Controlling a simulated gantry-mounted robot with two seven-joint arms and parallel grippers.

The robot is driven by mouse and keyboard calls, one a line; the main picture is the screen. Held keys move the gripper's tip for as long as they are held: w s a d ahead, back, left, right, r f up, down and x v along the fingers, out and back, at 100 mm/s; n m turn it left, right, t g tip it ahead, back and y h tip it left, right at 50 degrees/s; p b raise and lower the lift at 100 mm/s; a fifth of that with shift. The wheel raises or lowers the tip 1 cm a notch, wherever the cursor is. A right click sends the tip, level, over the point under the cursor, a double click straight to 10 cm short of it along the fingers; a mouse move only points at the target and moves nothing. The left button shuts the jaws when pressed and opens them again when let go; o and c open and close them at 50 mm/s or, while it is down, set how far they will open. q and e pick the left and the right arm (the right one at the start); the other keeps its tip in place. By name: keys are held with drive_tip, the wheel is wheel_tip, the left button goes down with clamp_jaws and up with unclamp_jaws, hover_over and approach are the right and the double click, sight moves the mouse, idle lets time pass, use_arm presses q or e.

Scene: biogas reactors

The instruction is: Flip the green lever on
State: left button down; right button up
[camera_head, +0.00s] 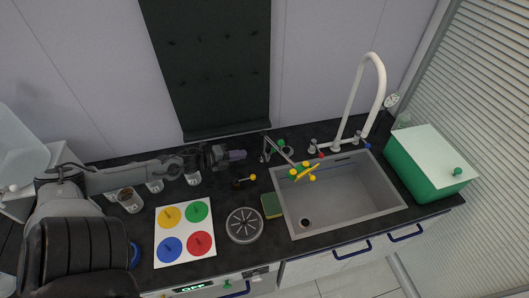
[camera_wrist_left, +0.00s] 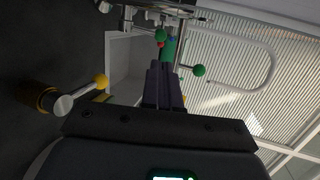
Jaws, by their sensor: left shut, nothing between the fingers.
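A green lever knob (camera_head: 281,143) is at the back of the counter, left of the sink, by a thin metal stand. In the left wrist view, a green ball (camera_wrist_left: 199,70) on a metal rod shows just right of the fingertips, apart from them in the picture. My left gripper (camera_head: 243,154) is shut and empty, pointing right toward the green knob, with a gap between them. Its closed fingers show in the left wrist view (camera_wrist_left: 164,75). My right gripper is not in view.
A lever with a yellow knob (camera_head: 252,177) stands below the gripper. The sink (camera_head: 345,205) has colourful knobs and a tall faucet (camera_head: 363,95) behind it. A sponge (camera_head: 271,205), round drain plate (camera_head: 244,225) and four-colour board (camera_head: 158,257) lie in front. A green box (camera_head: 424,178) stands right.

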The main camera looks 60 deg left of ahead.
sight(270, 154)
use_arm(q)
drive_tip(key=b+x, duration=0.2)
drive_tip(key=x, duration=0.9)
drive_tip(key=shift+b, duration=0.3)
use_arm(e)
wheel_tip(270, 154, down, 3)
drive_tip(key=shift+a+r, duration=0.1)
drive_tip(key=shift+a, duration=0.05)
